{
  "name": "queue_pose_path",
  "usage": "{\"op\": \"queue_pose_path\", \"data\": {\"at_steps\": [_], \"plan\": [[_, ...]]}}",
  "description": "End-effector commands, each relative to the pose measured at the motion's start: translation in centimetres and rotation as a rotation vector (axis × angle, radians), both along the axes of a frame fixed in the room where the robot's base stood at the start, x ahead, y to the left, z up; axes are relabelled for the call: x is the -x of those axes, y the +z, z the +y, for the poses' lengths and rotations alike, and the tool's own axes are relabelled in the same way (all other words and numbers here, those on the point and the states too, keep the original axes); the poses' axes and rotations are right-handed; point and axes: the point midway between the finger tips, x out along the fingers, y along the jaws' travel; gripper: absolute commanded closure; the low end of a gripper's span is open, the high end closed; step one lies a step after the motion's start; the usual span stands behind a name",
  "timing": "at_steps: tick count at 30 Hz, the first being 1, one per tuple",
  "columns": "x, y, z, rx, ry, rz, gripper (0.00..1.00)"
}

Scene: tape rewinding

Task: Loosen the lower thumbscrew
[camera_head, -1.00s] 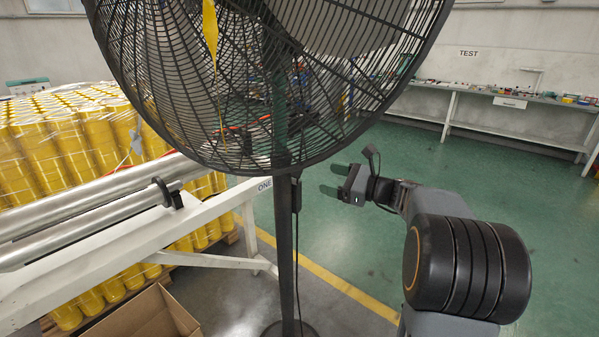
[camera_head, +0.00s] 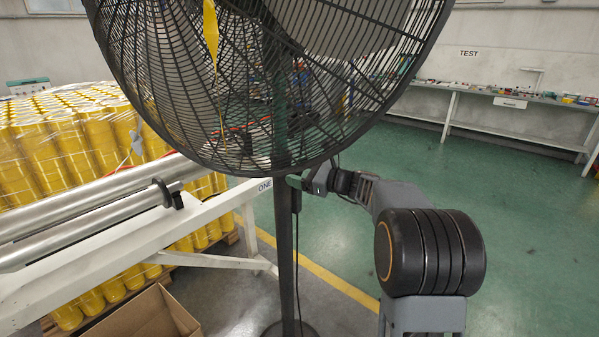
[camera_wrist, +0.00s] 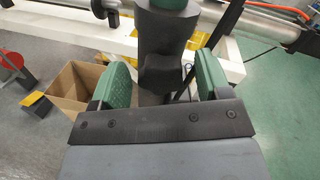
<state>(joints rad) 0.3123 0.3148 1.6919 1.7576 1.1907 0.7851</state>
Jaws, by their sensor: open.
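The black fan stand pole (camera_head: 284,240) stands upright in front of me. In the wrist view its thick dark collar (camera_wrist: 166,28) rises between my fingers. A dark knob-like part (camera_wrist: 160,72) projects from it toward my palm and looks like the lower thumbscrew; its outline blends into the pole. My gripper (camera_head: 296,182) is beside the pole, just under the fan cage. In the wrist view my gripper (camera_wrist: 165,72) is open, with a green finger on each side of the knob. I cannot tell whether either finger touches it. In the head view the knob is hidden.
The large fan cage (camera_head: 265,80) overhangs my gripper closely. A white frame with metal rollers (camera_head: 90,215) stands left of the pole, and an open cardboard box (camera_head: 150,318) lies below. Wrapped yellow rolls (camera_head: 55,150) are behind. Green floor (camera_head: 510,210) at right is clear.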

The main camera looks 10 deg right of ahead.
Motion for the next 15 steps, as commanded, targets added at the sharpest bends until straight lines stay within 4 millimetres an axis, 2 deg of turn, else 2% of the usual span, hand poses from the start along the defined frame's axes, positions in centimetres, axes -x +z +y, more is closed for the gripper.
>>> {"op": "queue_pose_path", "data": {"at_steps": [2,15], "plan": [[0.01,0.00,-0.02,0.000,0.000,0.000,0.33],[0.04,0.00,-0.01,0.000,0.001,0.000,0.75]]}}
